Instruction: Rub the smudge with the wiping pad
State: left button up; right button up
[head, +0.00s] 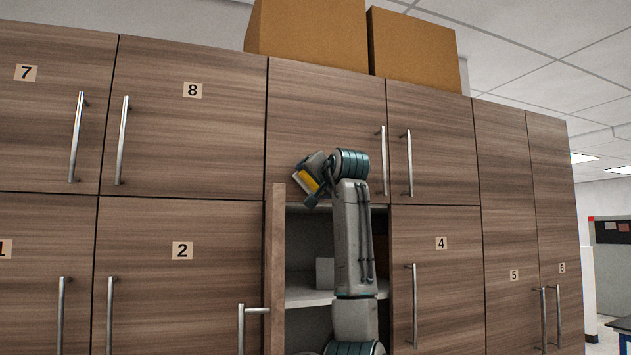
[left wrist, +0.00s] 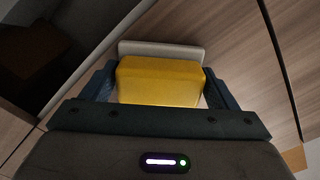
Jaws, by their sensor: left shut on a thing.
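The wiping pad (head: 308,182) has a yellow block-shaped grip and a pale flat base. My left gripper (head: 312,182) is shut on it, in front of the upper cabinet doors near the middle of the head view. In the left wrist view the yellow grip (left wrist: 160,82) sits between the dark fingers, with the pale base (left wrist: 160,49) beyond it, close to a wood-grain surface. I cannot tell whether the base touches that surface. No smudge can be made out in either view. My right gripper is not in view.
A lower cabinet door (head: 277,270) stands open, seen edge-on, beside shelves (head: 305,291) with a pale box (head: 325,273). Metal handles stick out from the doors, including one (head: 383,160) right of my wrist. Two cardboard boxes (head: 310,35) (head: 415,50) stand on top.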

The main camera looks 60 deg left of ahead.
pick_arm(q)
jog(key=shift+a, duration=0.2)
jog(key=shift+w, duration=0.15)
jog(key=shift+w+d, duration=0.15)
jog(key=shift+w, duration=0.7)
jog(key=shift+w+d, duration=0.15)
jog(key=shift+w, duration=3.9)
jog(key=shift+s+a+b, duration=0.2)
jog(key=shift+s+b, duration=1.4)
jog(key=shift+s, duration=2)
jog(key=shift+s+b, duration=0.45)
jog(key=shift+s, duration=0.4)
jog(key=shift+s+a, duration=0.1)
jog(key=shift+s, duration=0.6)
